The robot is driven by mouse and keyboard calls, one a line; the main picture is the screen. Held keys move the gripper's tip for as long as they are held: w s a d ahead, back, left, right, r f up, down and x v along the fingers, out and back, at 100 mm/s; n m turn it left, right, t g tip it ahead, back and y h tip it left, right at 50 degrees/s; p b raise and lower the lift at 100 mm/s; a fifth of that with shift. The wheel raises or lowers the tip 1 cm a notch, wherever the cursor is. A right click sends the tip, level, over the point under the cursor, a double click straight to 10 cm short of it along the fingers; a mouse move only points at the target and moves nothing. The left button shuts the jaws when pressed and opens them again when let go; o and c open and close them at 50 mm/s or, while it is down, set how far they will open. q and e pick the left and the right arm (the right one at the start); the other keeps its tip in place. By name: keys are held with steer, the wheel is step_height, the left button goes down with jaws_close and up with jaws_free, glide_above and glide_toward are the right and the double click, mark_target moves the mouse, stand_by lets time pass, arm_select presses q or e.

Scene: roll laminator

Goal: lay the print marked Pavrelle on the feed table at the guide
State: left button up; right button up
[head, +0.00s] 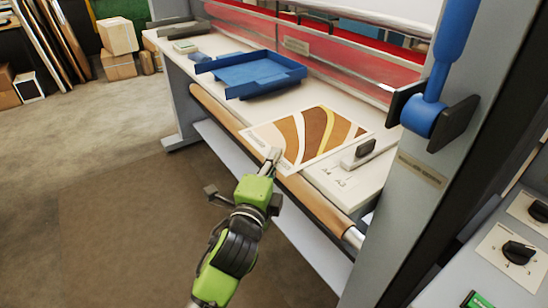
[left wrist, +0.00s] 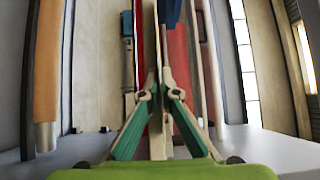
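The print (head: 312,136), with brown, tan, white and yellow curved bands, lies over the feed table (head: 222,98), its near-left edge at the table's front. No name on it is legible. The guide (head: 362,155), a pale block with a dark knob, is just right of the print; whether they touch I cannot tell. My left gripper (head: 274,156) is at the print's near-left edge. In the left wrist view its fingers (left wrist: 162,92) are drawn together on a thin sheet edge, apparently the print's. My right gripper is not in view.
A blue tray (head: 250,75) sits on the table left of the print. A brown roller (head: 315,203) runs along the front edge. A grey post (head: 408,190) with a blue lever (head: 452,50) stands at right. A red panel (head: 335,62) lies behind.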

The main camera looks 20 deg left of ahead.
arm_select(q)
steer(key=o, duration=0.3)
steer(key=shift+o, duration=0.2)
steer(key=shift+r, duration=0.1)
steer(key=s+b, duration=0.1)
steer(key=s, duration=1.1)
steer(key=shift+d, duration=0.2)
